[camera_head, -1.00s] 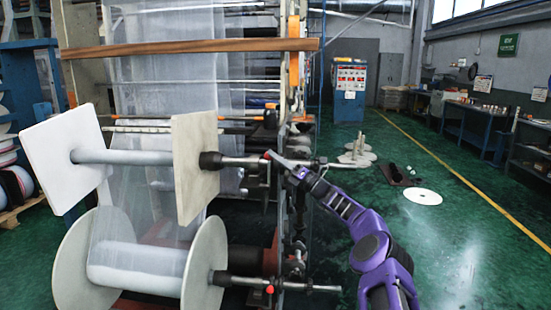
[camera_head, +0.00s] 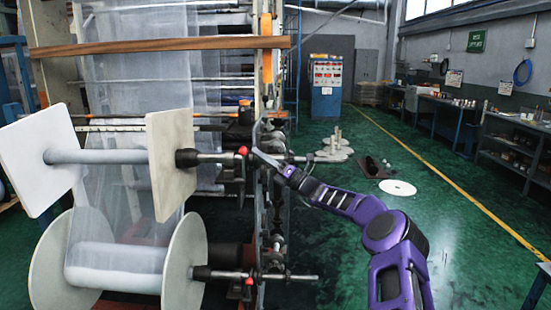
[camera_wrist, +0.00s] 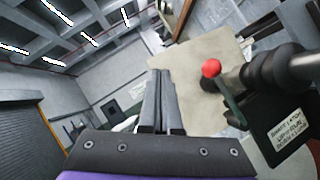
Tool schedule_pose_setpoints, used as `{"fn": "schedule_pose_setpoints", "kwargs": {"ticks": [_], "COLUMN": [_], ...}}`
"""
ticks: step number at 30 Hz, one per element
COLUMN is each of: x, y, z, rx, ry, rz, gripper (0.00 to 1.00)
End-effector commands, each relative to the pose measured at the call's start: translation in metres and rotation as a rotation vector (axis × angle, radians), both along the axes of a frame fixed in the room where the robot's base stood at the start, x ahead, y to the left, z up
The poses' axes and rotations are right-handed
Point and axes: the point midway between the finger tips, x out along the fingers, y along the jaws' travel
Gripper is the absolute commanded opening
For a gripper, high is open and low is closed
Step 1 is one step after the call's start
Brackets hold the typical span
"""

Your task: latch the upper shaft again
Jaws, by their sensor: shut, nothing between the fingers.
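The upper shaft (camera_head: 98,157) runs through two square boards and ends in a dark holder (camera_head: 200,158). Its latch has a red knob (camera_head: 243,150) beside the holder. In the wrist view the red knob (camera_wrist: 210,68) tops a green lever (camera_wrist: 231,101), leaning beside the dark shaft end (camera_wrist: 278,68). A labelled plate (camera_wrist: 289,130) sits below. My gripper (camera_head: 259,128) is shut and empty, just right of the knob in the head view. Its fingers (camera_wrist: 161,76) point past the knob's left side in the wrist view, apart from it in the picture. Contact cannot be told from the head view.
A lower roll (camera_head: 112,262) with round flanges has its own red-knobbed latch (camera_head: 249,282). A wooden bar (camera_head: 160,46) crosses above. Machine frame posts stand close behind my gripper. The green floor (camera_head: 330,215) to the right is largely open, with a white disc (camera_head: 397,187) on it.

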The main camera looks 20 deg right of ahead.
Motion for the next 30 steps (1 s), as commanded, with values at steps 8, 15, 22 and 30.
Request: {"fn": "schedule_pose_setpoints", "kwargs": {"ticks": [8,15,22,30], "x": [-0.034,-0.044,-0.044,-0.056], "y": [-0.028,-0.036,-0.035,-0.029], "z": [0.005,0.006,0.007,0.034], "rx": [-0.001,0.000,0.000,-0.094], "ry": [-0.001,0.000,-0.001,-0.086], "rz": [0.000,0.000,0.001,-0.016], "gripper": [0.00,0.00,0.00,0.00]}}
